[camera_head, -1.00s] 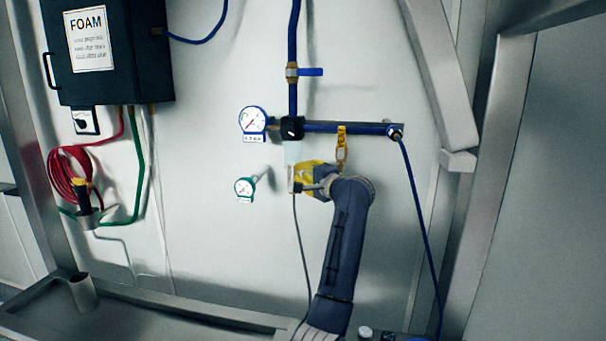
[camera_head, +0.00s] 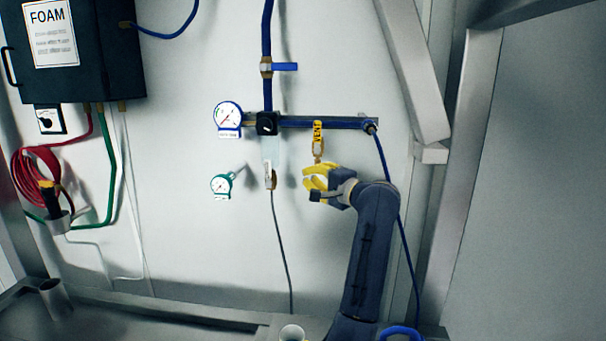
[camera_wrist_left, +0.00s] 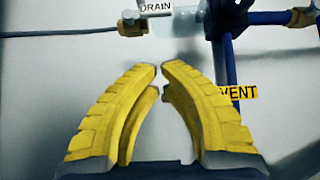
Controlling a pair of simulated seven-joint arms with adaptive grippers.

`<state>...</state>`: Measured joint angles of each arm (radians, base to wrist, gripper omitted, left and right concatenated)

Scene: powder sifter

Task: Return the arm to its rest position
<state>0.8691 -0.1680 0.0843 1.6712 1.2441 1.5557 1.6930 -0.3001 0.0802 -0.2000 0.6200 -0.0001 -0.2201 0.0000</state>
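My left gripper (camera_head: 313,181), with yellow fingers, is just below the yellow VENT tag (camera_head: 318,132) in the head view. It stands right of the clear part (camera_head: 270,150) under the black regulator (camera_head: 267,123), apart from it. In the left wrist view its fingertips (camera_wrist_left: 159,70) lean toward each other with a narrow gap and nothing between them. My dark left arm (camera_head: 369,240) runs down from it to the lower right. My right gripper is in neither view.
A blue pipe (camera_head: 325,122) with gauges (camera_head: 228,116) runs along the pale wall. A hanging blue hose (camera_head: 384,160) passes close to my arm. A FOAM box (camera_head: 95,75) and red hose coil (camera_head: 33,175) are left. A metal ledge (camera_head: 150,312) lies below.

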